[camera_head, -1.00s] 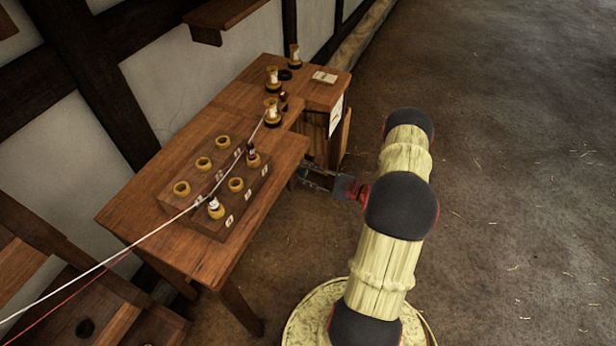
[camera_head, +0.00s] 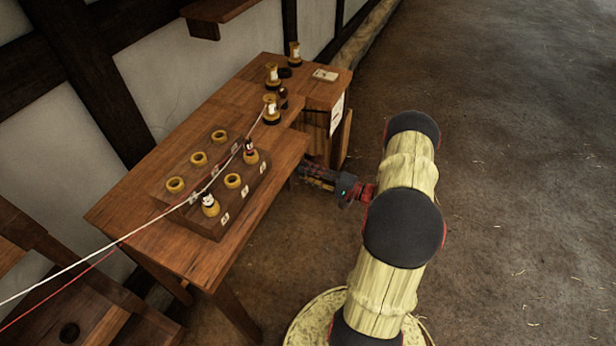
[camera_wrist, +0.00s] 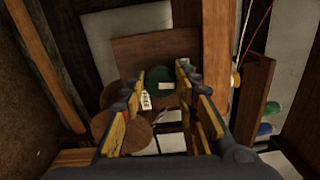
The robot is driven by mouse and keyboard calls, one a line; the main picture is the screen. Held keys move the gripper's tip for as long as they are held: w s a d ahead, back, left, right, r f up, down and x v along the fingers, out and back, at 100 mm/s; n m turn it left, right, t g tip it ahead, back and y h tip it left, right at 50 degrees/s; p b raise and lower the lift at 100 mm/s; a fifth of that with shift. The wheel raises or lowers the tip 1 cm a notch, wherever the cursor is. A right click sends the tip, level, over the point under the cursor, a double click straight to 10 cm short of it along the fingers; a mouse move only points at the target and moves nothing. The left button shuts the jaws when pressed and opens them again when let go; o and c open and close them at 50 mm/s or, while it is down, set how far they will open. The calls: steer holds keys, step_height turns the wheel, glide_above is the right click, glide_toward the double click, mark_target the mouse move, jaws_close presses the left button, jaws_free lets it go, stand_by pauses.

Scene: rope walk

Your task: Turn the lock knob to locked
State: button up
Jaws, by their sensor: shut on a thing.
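In the wrist view the two fingers of my gripper (camera_wrist: 159,80) stand either side of a dark green rounded piece (camera_wrist: 158,76), which appears to be the lock knob. The gripper is shut on it. A white tag reading FREE (camera_wrist: 147,101) shows beside the left fingertip, and a smaller white tag shows under the green piece. I cannot make out which way the knob points. In the head view my wrist reaches under the table's right edge, so the fingertips and the knob are hidden there.
The wooden table (camera_head: 128,216) carries a block with yellow rings (camera_head: 212,236) and several spools. A white and a red cord run across it to the lower left. A cabinet (camera_head: 316,143) stands just behind my wrist. Open floor (camera_head: 520,180) lies to the right.

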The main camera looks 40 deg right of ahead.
steer(key=shift+n, duration=0.5)
steer(key=shift+b, duration=0.3)
steer(key=o, duration=1.1)
steer(key=v, duration=1.2)
steer(key=shift+f, duration=0.1)
